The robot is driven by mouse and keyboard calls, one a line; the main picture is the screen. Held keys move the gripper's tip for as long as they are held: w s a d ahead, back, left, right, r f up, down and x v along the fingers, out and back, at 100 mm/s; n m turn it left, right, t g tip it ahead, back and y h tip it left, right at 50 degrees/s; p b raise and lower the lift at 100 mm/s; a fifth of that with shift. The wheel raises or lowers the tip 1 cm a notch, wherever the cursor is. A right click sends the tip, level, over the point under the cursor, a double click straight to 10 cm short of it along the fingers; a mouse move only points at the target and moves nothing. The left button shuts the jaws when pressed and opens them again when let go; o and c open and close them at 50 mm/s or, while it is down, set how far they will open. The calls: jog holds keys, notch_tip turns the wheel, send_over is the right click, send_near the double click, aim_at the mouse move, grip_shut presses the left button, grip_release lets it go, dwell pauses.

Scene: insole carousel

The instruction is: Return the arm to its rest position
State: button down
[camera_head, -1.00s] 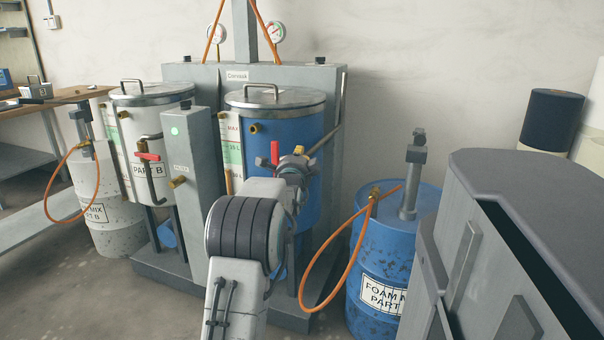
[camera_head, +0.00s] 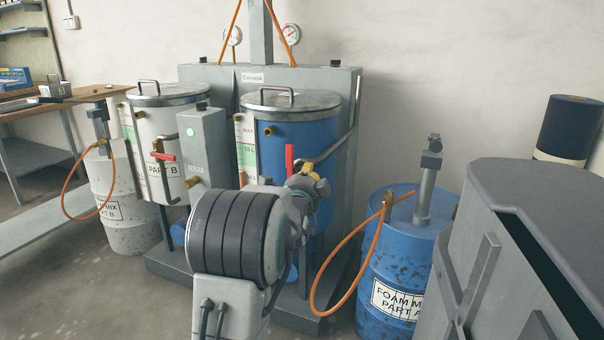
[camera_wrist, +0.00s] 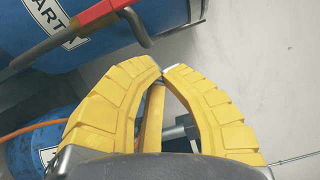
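My arm rises from the bottom of the head view, with its black-ribbed joint in front of the tank stand. My gripper (camera_head: 308,170) is small and partly hidden behind the arm, in front of the blue tank (camera_head: 275,150). In the wrist view its two yellow fingers (camera_wrist: 162,70) curve together, their tips touching or almost touching. I see nothing held between the tips. A red valve handle (camera_wrist: 98,14) on a grey pipe lies beyond the fingers at upper left, apart from them. In the head view the red handle (camera_head: 289,158) stands upright beside the gripper.
A blue foam drum (camera_head: 390,290) with an orange hose stands right of the arm. A large grey machine (camera_head: 550,200) fills the right edge. A white tank (camera_head: 160,120) and a grey control box (camera_head: 203,150) stand at left. Open floor (camera_head: 70,285) shows at lower left.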

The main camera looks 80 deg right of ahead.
jog(key=shift+a, duration=0.25)
